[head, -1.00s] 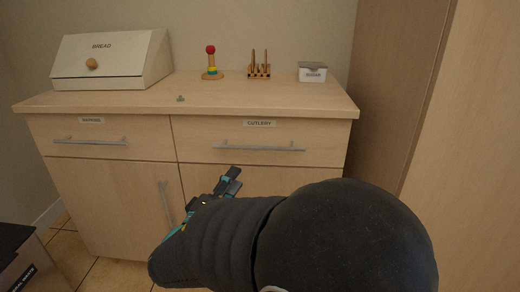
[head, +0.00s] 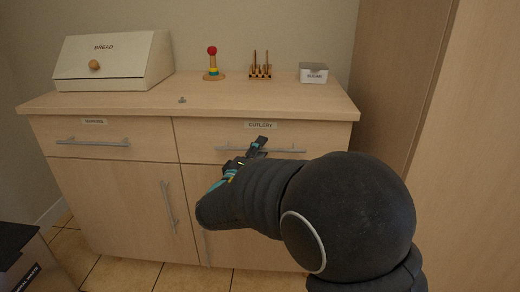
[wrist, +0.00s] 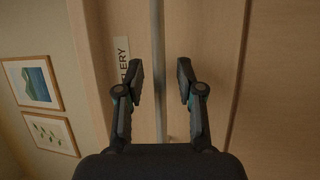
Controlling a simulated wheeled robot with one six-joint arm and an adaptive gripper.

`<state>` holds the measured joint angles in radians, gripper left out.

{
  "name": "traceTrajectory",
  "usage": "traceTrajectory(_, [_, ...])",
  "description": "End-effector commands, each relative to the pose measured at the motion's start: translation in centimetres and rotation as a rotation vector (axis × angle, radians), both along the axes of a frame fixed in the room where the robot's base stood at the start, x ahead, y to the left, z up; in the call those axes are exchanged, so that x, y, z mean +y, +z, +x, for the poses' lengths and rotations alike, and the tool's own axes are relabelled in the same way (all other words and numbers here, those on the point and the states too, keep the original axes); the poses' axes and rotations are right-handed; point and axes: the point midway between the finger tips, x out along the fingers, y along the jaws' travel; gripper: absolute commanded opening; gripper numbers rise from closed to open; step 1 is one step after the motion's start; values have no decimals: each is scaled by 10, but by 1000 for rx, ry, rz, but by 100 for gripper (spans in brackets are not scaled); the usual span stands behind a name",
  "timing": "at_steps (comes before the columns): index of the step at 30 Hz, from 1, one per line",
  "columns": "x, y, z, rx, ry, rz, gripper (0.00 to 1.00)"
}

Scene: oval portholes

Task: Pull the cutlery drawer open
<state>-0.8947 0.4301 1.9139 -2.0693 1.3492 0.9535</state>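The cutlery drawer (head: 305,135) is the upper right drawer of the wooden cabinet, with a "CUTLERY" label and a long horizontal bar handle (head: 290,150). The drawer looks shut. The label (wrist: 122,65) shows beside the left finger.
The left drawer (head: 95,135) and the lower doors look shut. On the counter stand a bread box (head: 110,65), a ring stacker (head: 213,65), a wooden rack (head: 260,68) and a small labelled box (head: 313,73). A dark-topped box (head: 20,255) stands at lower left.

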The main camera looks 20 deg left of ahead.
Motion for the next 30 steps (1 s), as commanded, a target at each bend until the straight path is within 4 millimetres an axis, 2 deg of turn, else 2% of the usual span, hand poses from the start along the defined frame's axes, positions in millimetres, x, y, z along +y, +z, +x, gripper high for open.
traceTrajectory(7, [0,0,1,0,0,0,37])
traceTrajectory(8, [0,0,1,0,0,0,35])
traceTrajectory(12, [0,0,1,0,-1,0,0])
traceTrajectory(23, [-1,-1,-1,0,-1,0,0])
traceTrajectory(26, [-2,-2,-8,0,-1,1,0])
traceTrajectory(30, [-6,-4,-26,-1,1,1,0])
